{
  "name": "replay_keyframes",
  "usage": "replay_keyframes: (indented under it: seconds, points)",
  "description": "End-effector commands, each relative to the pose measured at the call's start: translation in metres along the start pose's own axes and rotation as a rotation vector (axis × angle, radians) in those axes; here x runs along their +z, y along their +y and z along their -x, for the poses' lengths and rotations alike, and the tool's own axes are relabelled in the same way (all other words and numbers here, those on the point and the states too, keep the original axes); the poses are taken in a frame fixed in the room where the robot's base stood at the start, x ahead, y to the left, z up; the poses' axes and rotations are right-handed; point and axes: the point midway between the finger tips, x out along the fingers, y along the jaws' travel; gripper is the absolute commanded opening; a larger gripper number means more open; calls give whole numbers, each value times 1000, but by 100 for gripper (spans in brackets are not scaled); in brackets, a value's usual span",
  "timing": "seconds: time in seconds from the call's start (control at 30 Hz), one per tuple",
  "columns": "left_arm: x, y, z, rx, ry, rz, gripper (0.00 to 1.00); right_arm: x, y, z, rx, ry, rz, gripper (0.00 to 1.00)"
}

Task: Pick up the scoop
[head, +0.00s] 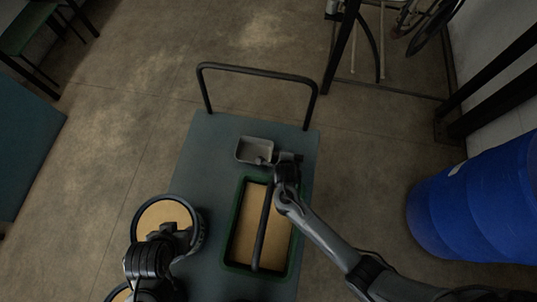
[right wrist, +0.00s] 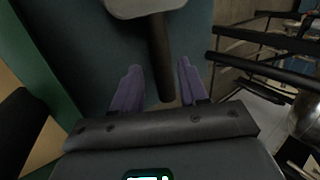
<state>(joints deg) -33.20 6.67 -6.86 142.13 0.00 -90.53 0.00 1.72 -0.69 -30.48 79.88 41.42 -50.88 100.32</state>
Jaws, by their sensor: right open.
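The scoop has a grey metal pan (head: 254,149) and lies on the cart top near the cart's handle end. In the right wrist view its pan edge (right wrist: 145,8) shows at the top and its dark round handle (right wrist: 160,60) points down toward my gripper. My right gripper (head: 285,158) is at the scoop's right in the head view. Its two purple fingers (right wrist: 158,85) are apart, with the handle end between them and gaps showing on both sides. My left gripper (head: 178,236) is over a round bin at the cart's left; its fingers are not clear.
A green-rimmed box (head: 231,235) with tan contents and a dark bar over it stands just below the scoop. The round bin (head: 143,214) also holds tan material. The cart's black push handle (head: 258,72) rises behind.

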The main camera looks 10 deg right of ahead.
Motion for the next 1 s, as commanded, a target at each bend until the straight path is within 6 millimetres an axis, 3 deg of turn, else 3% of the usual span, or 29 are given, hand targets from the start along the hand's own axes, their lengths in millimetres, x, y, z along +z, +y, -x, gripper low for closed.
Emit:
replay_keyframes:
  seconds: [0.17, 0.6, 0.93, 1.0]
  points:
    - [1, 1, -3, 3, 1, 4, 43, 0, 0, -8, 0, 1, 0, 43]
    - [8, 0, -22, -2, -1, -3, 43, 0, 0, -62, 0, 0, 0, 43]
    - [8, -1, -23, -7, -3, -9, 43, 0, 0, -66, 1, -1, -1, 43]
    - [8, -1, -23, -7, -3, -9, 43, 0, 0, -66, 1, -1, -1, 35]
